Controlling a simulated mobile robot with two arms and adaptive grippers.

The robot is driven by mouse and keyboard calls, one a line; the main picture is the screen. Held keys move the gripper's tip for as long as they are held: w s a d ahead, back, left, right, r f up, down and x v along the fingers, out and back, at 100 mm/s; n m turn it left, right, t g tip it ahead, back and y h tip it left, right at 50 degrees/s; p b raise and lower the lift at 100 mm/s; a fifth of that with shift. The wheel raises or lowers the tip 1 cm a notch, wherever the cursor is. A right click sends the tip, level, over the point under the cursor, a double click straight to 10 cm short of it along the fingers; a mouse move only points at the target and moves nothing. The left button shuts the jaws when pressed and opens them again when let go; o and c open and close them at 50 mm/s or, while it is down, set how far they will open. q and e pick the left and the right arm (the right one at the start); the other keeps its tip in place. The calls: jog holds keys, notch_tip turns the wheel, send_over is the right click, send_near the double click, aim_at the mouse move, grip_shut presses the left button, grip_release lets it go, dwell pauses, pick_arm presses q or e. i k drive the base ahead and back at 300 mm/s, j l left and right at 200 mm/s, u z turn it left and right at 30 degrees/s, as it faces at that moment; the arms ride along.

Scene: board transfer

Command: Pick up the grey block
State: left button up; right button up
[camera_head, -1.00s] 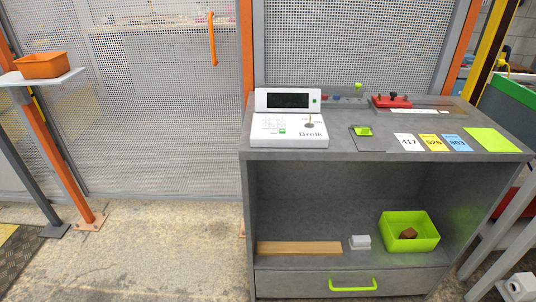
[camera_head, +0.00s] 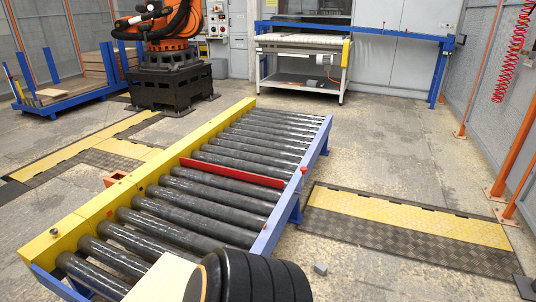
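A small grey block-like thing (camera_head: 320,269) lies on the concrete floor near the bottom middle, just right of a black ribbed rounded object. It is too small to tell whether it is the task's grey block. The workbench and the light grey block on its shelf, seen earlier, are out of this view. Neither of my grippers is in view.
A roller conveyor (camera_head: 190,235) with yellow and blue rails and a red bar (camera_head: 232,172) fills the middle. The black ribbed object (camera_head: 250,280) and a pale board (camera_head: 160,282) are at the bottom. Yellow-and-black floor plates (camera_head: 410,225) lie right. An orange robot (camera_head: 180,55) stands behind.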

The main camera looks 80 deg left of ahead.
aim_at(319, 267)
jog(key=u, duration=2)
jog(key=i, duration=0.15)
